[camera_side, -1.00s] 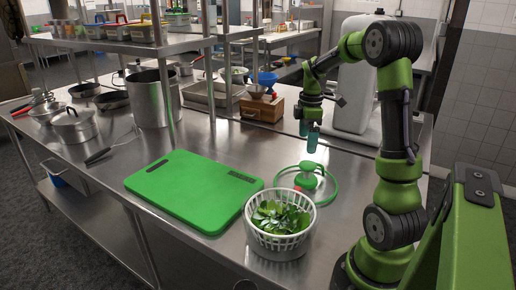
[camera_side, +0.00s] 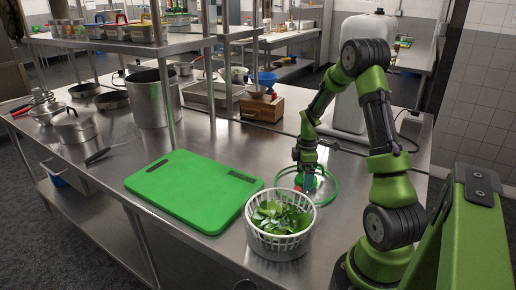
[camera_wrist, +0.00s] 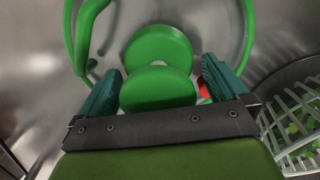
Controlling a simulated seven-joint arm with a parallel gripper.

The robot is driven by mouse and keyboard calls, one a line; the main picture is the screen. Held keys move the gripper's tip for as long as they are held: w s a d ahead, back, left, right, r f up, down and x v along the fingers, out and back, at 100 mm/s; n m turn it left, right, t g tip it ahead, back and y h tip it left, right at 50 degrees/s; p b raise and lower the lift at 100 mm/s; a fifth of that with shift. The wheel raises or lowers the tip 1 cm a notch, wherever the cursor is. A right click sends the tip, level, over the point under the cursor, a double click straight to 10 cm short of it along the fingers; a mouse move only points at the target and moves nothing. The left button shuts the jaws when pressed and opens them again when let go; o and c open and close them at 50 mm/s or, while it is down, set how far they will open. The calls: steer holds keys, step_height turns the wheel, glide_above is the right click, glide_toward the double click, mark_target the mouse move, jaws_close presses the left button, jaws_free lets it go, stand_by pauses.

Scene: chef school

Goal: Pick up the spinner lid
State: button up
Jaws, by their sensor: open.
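The spinner lid (camera_side: 333,192) lies on the steel counter behind the basket, with a clear rim edged in green and a green knob in its middle. In the wrist view the green knob (camera_wrist: 158,85) sits between my fingers, and the green rim (camera_wrist: 249,35) curves around it. My gripper (camera_side: 309,180) points down over the lid, its teal fingers low at the knob. In the wrist view my gripper (camera_wrist: 162,92) is open, with one finger on each side of the knob. Contact with the knob cannot be told.
A white slotted basket (camera_side: 280,243) of green leaves stands in front of the lid. A green cutting board (camera_side: 190,190) lies to the left. A wooden box (camera_side: 262,108) stands behind. Pots, including a tall one (camera_side: 153,98), are at the far left.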

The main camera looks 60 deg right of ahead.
steer(key=shift+f, duration=0.1)
steer(key=shift+c, duration=0.3)
steer(key=c, duration=1.2)
steer(key=shift+o, duration=0.2)
